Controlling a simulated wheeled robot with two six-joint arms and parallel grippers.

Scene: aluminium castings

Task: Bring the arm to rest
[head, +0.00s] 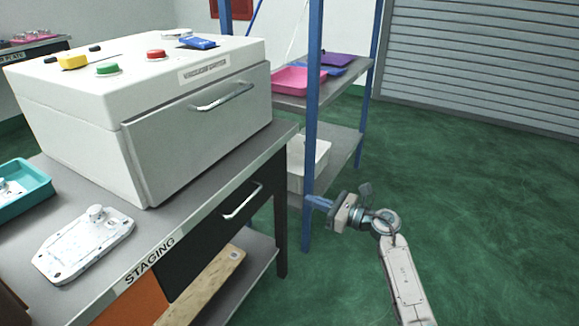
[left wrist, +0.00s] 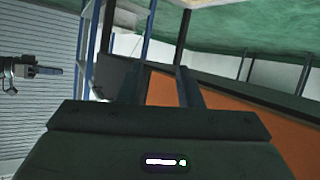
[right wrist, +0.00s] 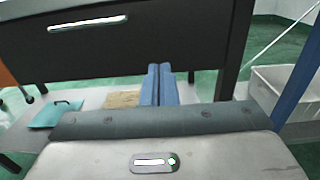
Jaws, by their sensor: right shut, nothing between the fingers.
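My right arm comes in from the lower right of the head view. Its gripper (head: 314,201) is in the air in front of the blue shelf post, with its fingers pointing left. In the right wrist view its two blue fingers (right wrist: 159,72) lie together, shut and empty, facing the dark drawer front of the bench. My left gripper (left wrist: 162,75) shows only in its own wrist view. Its two dark fingers stand apart with nothing seen held between them. My right gripper (left wrist: 50,70) also shows at the left edge of that view.
A staging bench (head: 205,222) carries a white cabinet (head: 195,125), a casting (head: 85,245) and a teal tray (head: 40,204). A blue-post shelf (head: 313,110) holds a pink tray (head: 298,80) and a white bin (head: 322,152). Green floor is free at right.

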